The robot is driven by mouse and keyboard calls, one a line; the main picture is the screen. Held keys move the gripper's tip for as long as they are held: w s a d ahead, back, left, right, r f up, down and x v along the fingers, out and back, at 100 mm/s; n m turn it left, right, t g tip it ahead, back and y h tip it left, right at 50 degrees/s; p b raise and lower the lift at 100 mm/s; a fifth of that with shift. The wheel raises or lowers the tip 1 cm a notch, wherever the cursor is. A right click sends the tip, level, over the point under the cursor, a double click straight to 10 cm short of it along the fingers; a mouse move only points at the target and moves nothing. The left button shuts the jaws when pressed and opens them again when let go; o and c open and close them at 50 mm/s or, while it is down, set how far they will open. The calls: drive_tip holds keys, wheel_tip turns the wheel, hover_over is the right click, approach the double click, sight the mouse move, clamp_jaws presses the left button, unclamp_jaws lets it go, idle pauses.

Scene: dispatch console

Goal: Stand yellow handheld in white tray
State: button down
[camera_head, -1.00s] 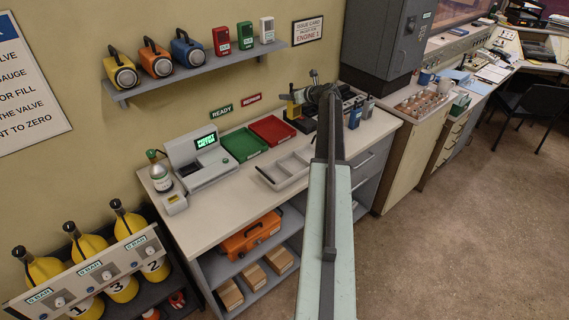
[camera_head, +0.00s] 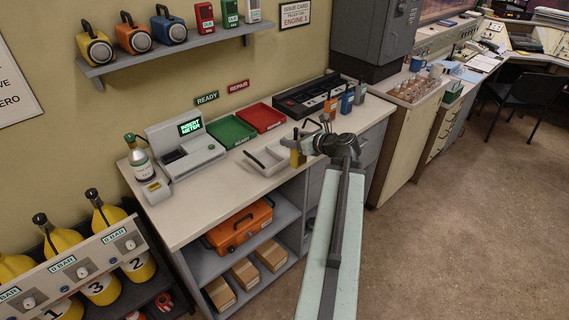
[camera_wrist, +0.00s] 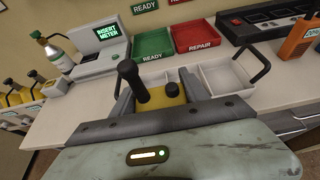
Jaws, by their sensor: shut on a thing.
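My gripper (camera_head: 303,143) is shut on the yellow handheld (camera_head: 296,157), which has a thick black antenna and a black knob. In the wrist view the handheld (camera_wrist: 165,97) stands roughly upright between the fingers, its lower part hidden by my gripper. The white tray (camera_head: 254,163) lies on the counter, with a divider and dark wire handles at its ends.
Behind the tray are the green READY tray (camera_head: 231,132) and red REPAIR tray (camera_head: 261,117). A meter unit (camera_head: 190,150) and a bottle (camera_head: 140,160) stand at left. An orange handheld (camera_head: 330,108) and blue ones (camera_head: 347,102) stand at right, near a black charger (camera_head: 310,92).

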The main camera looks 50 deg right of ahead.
drive_tip(key=shift+s+a+f, duration=0.3)
drive_tip(key=shift+s+a, duration=0.3)
drive_tip(key=w+d+f+b, duration=0.1)
drive_tip(key=w+d, duration=0.1)
drive_tip(key=w, duration=0.2)
drive_tip(key=w+d+f+b, duration=0.2)
drive_tip(key=w+d, duration=0.1)
drive_tip(key=w, duration=0.2)
drive_tip(key=w+d+f+b, duration=0.2)
drive_tip(key=w, duration=0.3)
drive_tip(key=shift+w+d+f, duration=0.1)
drive_tip(key=shift+d+f, duration=0.15)
drive_tip(key=shift+d, duration=0.15)
drive_tip(key=shift+r, duration=0.1)
drive_tip(key=c, duration=0.6)
unclamp_jaws()
drive_tip(key=shift+r, duration=0.1)
